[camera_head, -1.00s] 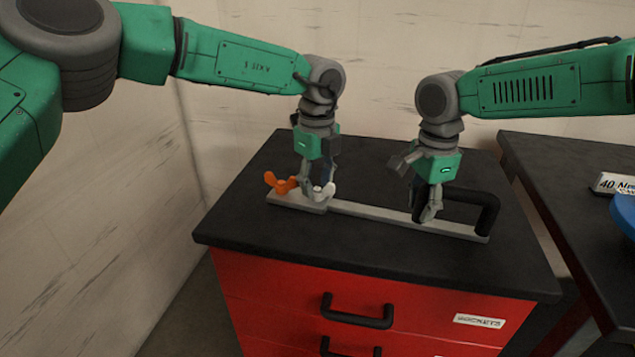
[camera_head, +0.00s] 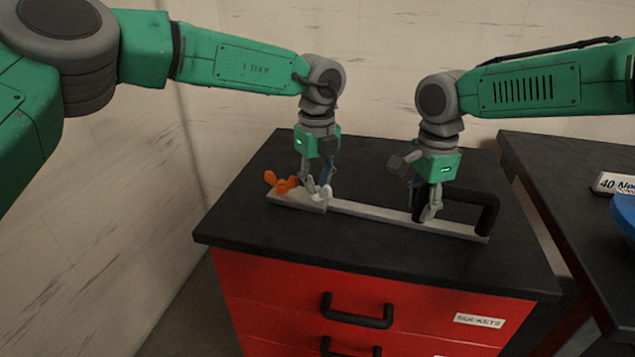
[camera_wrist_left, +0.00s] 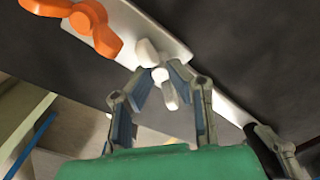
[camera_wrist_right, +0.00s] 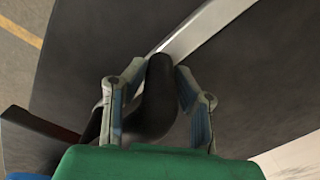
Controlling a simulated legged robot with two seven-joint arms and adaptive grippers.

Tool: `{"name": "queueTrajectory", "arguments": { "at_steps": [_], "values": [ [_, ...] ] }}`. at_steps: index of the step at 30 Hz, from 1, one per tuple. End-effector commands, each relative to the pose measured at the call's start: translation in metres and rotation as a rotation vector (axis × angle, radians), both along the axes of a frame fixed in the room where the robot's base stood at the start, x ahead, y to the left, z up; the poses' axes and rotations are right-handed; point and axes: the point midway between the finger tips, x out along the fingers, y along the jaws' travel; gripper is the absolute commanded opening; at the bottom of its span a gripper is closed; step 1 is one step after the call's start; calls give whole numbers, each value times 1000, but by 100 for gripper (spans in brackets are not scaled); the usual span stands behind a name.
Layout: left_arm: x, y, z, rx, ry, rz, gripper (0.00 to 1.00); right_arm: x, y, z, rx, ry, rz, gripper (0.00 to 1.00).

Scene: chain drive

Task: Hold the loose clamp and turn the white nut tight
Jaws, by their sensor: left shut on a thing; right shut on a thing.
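The white wing nut (camera_head: 320,195) sits on the plate at the left end of the clamp, and in the left wrist view (camera_wrist_left: 148,54) its wings stick out between my fingers. My left gripper (camera_head: 316,188) points down and is shut on this nut. The clamp is a long light-grey bar (camera_head: 375,212) with a black bent handle (camera_head: 489,210) at its right end. My right gripper (camera_head: 427,214) is shut on the handle, which stands between its fingers in the right wrist view (camera_wrist_right: 158,90). The fingers hide part of the nut and handle.
An orange wing nut (camera_head: 280,183) stands on the same plate, close left of the white nut. The clamp lies on the black top (camera_head: 300,250) of a red drawer cabinet, clear in front. A second dark table (camera_head: 570,200) with a label and blue object is at right.

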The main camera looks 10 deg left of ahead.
Motion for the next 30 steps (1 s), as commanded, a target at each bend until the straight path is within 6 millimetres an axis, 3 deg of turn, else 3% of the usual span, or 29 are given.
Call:
{"name": "queueTrajectory", "arguments": {
  "at_steps": [30],
  "values": [
    [0,0,1,-2,0,-959,0,0,-1,0,-1,0,-1,0]
  ]
}}
